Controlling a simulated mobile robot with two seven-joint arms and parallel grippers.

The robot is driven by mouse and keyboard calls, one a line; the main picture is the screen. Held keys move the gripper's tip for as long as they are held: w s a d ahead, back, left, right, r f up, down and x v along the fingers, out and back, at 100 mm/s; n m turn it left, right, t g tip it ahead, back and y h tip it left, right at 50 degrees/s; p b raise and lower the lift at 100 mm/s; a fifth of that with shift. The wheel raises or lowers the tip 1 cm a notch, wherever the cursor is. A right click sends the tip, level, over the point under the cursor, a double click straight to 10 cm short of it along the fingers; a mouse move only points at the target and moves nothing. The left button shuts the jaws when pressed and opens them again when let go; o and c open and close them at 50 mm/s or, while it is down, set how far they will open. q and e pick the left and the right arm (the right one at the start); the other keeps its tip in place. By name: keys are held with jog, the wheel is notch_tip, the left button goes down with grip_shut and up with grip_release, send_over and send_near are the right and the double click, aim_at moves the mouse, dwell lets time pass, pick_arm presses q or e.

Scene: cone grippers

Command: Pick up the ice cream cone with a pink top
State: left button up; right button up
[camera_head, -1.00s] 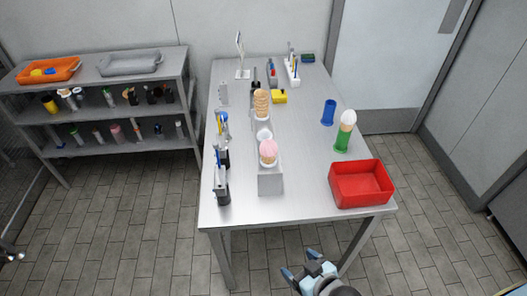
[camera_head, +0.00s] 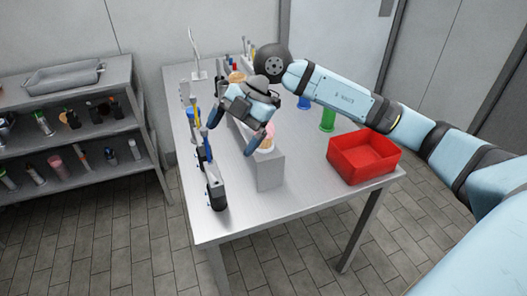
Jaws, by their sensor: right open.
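The ice cream cone with a pink top (camera_head: 268,134) stands in the near end of the grey holder block (camera_head: 270,170) on the table. Its pink top shows, but my right gripper partly hides it. My right gripper (camera_head: 231,132) is open, above and just left of the pink cone, with one finger close in front of it. I cannot tell whether it touches the cone. Another cone (camera_head: 236,77) shows behind the gripper, mostly hidden. My left gripper is not in view.
A red bin (camera_head: 345,167) stands at the table's right front. A green stand (camera_head: 328,119) is behind it, partly covered by my right arm. Several upright tools in dark holders (camera_head: 216,192) line the left edge. A metal shelf (camera_head: 100,121) stands left.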

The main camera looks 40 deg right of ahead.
jog(key=w+d+r+m+t+h+b, duration=0.1)
jog(key=d+r+m+h, duration=0.15)
jog(key=d, duration=0.35)
jog(key=w+d+r+m+t+h+b, duration=0.1)
jog(key=w+d+r+m+t+h, duration=0.2)
jog(key=d, duration=0.4)
jog(key=g+h, duration=0.1)
jog(key=h, duration=0.1)
send_over(264, 144)
jog(key=d, duration=0.2)
jog(key=shift+y, duration=0.25)
notch_tip(264, 144, down, 8)
jog(key=shift+a+f+b, duration=0.15)
jog(key=shift+f+b, duration=0.1)
jog(key=shift+b, duration=0.2)
jog(key=shift+x, duration=2.95)
jog(key=shift+a, duration=0.1)
jog(key=c, duration=0.8)
